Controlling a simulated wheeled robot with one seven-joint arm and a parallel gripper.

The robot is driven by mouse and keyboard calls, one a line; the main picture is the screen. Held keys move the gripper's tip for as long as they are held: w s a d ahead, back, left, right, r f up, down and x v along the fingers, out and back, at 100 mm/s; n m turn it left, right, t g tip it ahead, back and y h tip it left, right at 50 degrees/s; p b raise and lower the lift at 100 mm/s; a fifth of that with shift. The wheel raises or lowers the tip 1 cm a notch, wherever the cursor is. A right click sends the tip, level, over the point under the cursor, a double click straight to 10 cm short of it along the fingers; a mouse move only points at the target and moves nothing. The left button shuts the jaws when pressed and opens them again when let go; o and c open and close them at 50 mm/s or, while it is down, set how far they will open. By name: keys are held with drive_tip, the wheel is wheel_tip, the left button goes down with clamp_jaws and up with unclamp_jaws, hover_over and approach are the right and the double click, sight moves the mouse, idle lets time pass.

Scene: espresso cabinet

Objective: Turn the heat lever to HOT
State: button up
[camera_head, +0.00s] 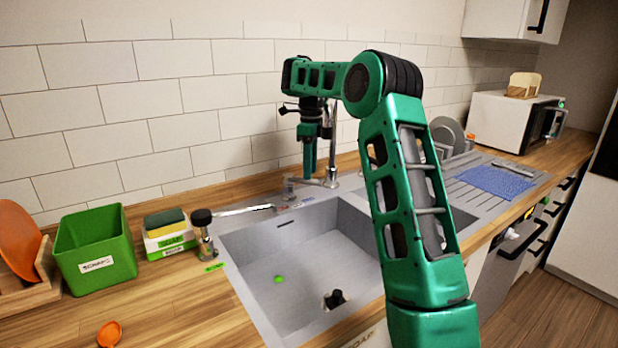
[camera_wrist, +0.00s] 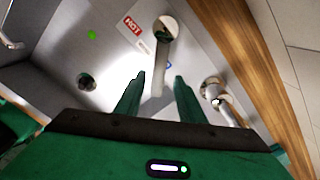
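The heat lever (camera_wrist: 158,70) is a grey metal handle on a round base, in the middle of the wrist view. A red HOT label (camera_wrist: 131,25) lies left of its base, and a blue label (camera_wrist: 168,65) shows partly beside the handle. My gripper (camera_wrist: 159,76) is open, and the lever's free end appears between its two green fingers. I cannot tell whether either finger touches it. In the head view my gripper (camera_head: 309,172) points down above the sink's back ledge, close to the lever (camera_head: 288,188).
The chrome faucet (camera_head: 331,178) stands right of the lever, close to my gripper; it also shows in the wrist view (camera_wrist: 214,90). The tiled wall is behind. The sink basin (camera_head: 300,250) is in front. A brush (camera_head: 245,210) lies left on the ledge.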

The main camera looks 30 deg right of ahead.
drive_tip(key=shift+f, duration=1.35)
clamp_jaws()
drive_tip(key=shift+s+d, duration=0.1)
